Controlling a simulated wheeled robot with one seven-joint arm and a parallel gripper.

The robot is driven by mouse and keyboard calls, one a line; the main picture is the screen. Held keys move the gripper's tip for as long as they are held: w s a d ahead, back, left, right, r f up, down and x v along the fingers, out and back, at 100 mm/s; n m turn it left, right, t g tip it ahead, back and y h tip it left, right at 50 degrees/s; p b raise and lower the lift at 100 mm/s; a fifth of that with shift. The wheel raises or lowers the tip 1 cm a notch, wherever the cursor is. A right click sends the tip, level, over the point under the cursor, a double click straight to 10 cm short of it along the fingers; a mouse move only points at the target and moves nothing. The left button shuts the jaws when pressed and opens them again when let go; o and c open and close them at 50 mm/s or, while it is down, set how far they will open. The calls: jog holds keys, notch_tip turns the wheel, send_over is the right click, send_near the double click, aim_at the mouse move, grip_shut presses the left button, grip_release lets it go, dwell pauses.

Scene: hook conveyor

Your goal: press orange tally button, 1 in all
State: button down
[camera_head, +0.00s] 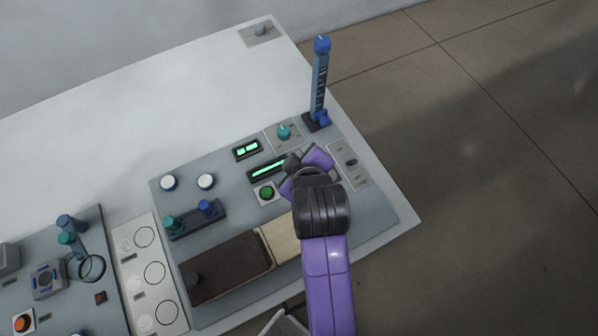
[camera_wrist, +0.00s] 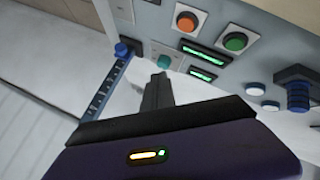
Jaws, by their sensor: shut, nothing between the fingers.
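An orange button (camera_wrist: 187,21) on a square pale plate is near the top of the wrist view, beside a green button (camera_wrist: 236,41). In the head view the green button (camera_head: 267,192) shows, but my arm appears to hide that orange one. Another orange button (camera_head: 22,322) is on the left panel at the lower left of the head view. I cannot read which is the tally button. My gripper (camera_wrist: 160,78) is shut and empty, apart from the orange button in the wrist view. In the head view its dark tip (camera_head: 292,162) is over the panel near the long display.
Two green-lit displays (camera_head: 269,168) (camera_head: 247,149), a teal knob (camera_head: 284,132) and a tall blue-topped post (camera_head: 319,80) are around my gripper.

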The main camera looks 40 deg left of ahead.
notch_tip(320, 180, down, 6)
jog(key=b, duration=0.6)
jog(key=shift+f, duration=0.2)
jog(key=shift+f+b, duration=0.75)
jog(key=shift+f, duration=0.4)
jog(key=shift+f, duration=0.15)
dwell(0.6)
jog(key=shift+f, duration=0.25)
jog(key=shift+f, duration=0.5)
dwell(0.8)
jog(key=shift+r, duration=0.1)
jog(key=shift+r+p, duration=0.7)
jog(key=shift+r, duration=0.05)
jog(key=shift+r, duration=0.15)
notch_tip(320, 180, up, 5)
jog(key=p, duration=0.4)
jog(key=shift+p, duration=0.4)
